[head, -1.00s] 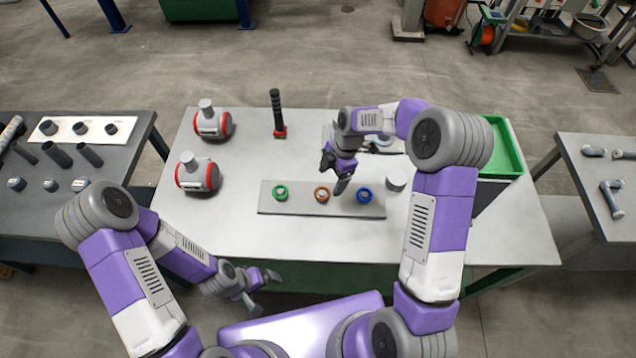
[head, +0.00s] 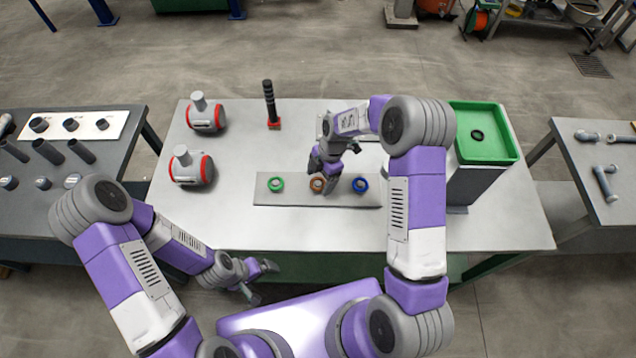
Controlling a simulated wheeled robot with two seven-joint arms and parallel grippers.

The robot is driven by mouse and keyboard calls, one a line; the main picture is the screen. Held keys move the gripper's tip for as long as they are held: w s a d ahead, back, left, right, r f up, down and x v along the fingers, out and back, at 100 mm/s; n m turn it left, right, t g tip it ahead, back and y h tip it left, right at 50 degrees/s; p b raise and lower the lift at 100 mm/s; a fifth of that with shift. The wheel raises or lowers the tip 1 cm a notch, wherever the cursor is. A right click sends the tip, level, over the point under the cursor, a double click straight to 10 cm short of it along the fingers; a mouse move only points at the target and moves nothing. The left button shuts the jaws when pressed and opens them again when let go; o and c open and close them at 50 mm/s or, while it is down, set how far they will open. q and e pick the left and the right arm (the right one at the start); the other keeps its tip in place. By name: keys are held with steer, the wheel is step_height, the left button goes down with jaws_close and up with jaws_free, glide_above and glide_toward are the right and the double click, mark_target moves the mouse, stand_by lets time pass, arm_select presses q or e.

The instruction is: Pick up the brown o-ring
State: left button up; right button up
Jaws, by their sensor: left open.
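The brown o-ring (head: 317,186) sits in the middle of a grey strip (head: 290,199) on the table, between a green ring (head: 276,184) and a blue ring (head: 360,185). My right gripper (head: 325,181) reaches down over the strip at the brown o-ring and partly covers its right side. Whether its fingers touch or grip the ring cannot be told. My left gripper (head: 264,281) is open and empty, low in front of the table's near edge, away from the rings.
A green tray (head: 487,154) with a dark ring (head: 477,134) in it stands at the table's right. Two grey and red fittings (head: 206,116) and a black upright handle (head: 270,103) stand at the left and back. The table's front left is clear.

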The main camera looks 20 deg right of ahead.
steer(key=c, duration=1)
